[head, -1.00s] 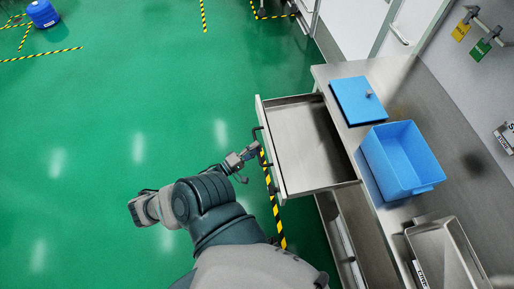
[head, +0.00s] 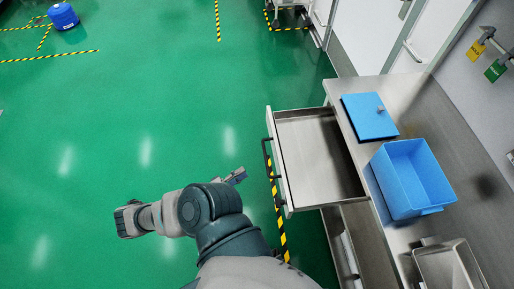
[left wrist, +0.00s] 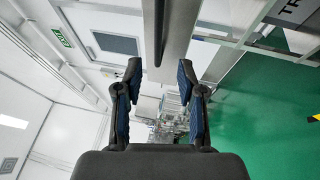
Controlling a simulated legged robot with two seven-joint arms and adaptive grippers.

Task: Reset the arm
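My left arm reaches in from the bottom of the head view, and its gripper (head: 234,175) shows only in part beyond the forearm. It is over the green floor, apart from the open drawer. In the left wrist view the gripper (left wrist: 160,90) has its two fingers spread with nothing between them. The steel drawer (head: 318,160) is pulled out from the counter and looks empty. Its dark handle (head: 268,158) is on the drawer's left front, with a gap to the gripper. My right gripper is not in view.
The steel counter (head: 420,115) carries a blue lid (head: 368,115), an empty blue bin (head: 415,178) and a steel basin (head: 448,265). A blue drum (head: 63,16) stands far off at the upper left. The green floor left of the drawer is clear.

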